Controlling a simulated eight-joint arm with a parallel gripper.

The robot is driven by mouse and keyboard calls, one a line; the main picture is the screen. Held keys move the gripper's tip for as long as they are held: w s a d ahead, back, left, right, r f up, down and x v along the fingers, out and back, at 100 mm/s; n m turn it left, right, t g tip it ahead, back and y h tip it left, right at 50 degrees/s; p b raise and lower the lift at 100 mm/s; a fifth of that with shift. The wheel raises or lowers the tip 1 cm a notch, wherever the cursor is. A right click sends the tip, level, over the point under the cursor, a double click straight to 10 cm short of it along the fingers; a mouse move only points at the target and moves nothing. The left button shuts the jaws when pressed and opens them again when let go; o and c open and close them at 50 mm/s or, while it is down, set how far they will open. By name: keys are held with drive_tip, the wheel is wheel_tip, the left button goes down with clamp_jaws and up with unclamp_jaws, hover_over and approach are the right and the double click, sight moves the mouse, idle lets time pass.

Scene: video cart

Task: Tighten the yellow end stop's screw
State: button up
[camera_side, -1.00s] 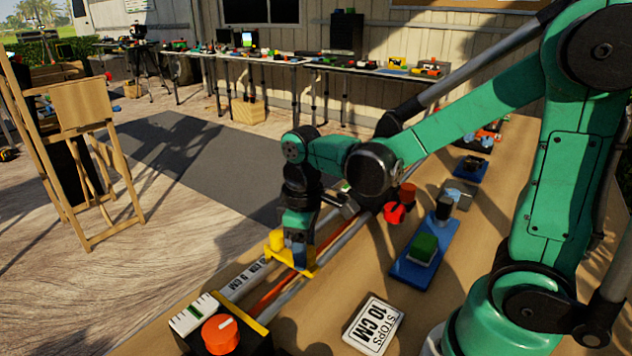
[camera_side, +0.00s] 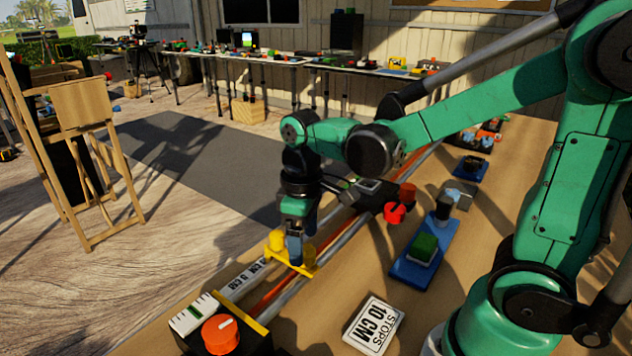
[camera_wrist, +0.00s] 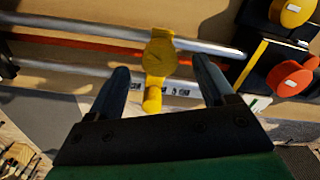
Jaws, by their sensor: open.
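The yellow end stop (camera_side: 276,240) sits across the rails, by the ruler strip's 9 CM marking in the side view. Its round yellow top, perhaps the screw's head, and a narrower yellow part show in the wrist view (camera_wrist: 160,58). My gripper (camera_side: 294,258) points down at the stop and hides part of it. In the wrist view my gripper (camera_wrist: 160,66) is open, with one finger on each side of the stop and visible gaps between. How far the fingertips are above the stop is hard to tell.
A black box with an orange knob (camera_side: 220,334) stands at the rails' near end. The cart (camera_side: 370,190) with red knobs (camera_side: 398,210) is farther along. A blue plate (camera_side: 415,270) with a green block and a "STOPS 10 CM" card (camera_side: 372,325) lie right of the rails.

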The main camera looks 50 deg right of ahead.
sight(313, 253)
drive_tip(key=shift+r, duration=1.8)
drive_tip(key=m+t, duration=0.1)
drive_tip(key=s+m+t, duration=0.1)
drive_tip(key=t, duration=0.1)
drive_tip(key=shift+r, duration=0.2)
drive_tip(key=t, duration=0.1)
drive_tip(key=m+t, duration=0.2)
drive_tip(key=t, duration=0.1)
drive_tip(key=shift+s, duration=0.25)
